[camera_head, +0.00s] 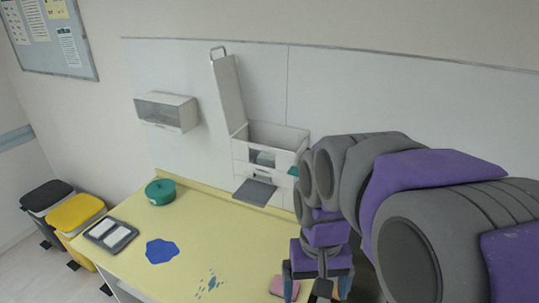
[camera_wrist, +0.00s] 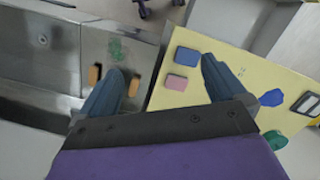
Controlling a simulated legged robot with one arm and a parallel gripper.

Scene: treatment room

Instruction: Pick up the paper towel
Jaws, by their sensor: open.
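No item is plainly a paper towel. An open white wall dispenser (camera_head: 240,153) has its lid raised, and a pale grey-green roll-like item (camera_head: 262,158) lies inside; I cannot tell whether this is the paper towel. A green round item (camera_head: 160,192) lies on the yellow counter (camera_head: 225,235), left of the dispenser. My gripper (camera_head: 318,287) is at the lower right, right of and below the dispenser. In the wrist view my gripper (camera_wrist: 162,70) has its two blue fingers wide apart, with nothing held between them.
A pink block (camera_wrist: 176,83) and a blue block (camera_wrist: 187,55) lie on the counter beside a steel sink (camera_wrist: 40,60). A blue splotch (camera_head: 162,251) and a grey tray (camera_head: 111,235) are on the counter. A glass-fronted wall box (camera_head: 166,111) hangs left of the dispenser. Bins (camera_head: 75,213) stand left.

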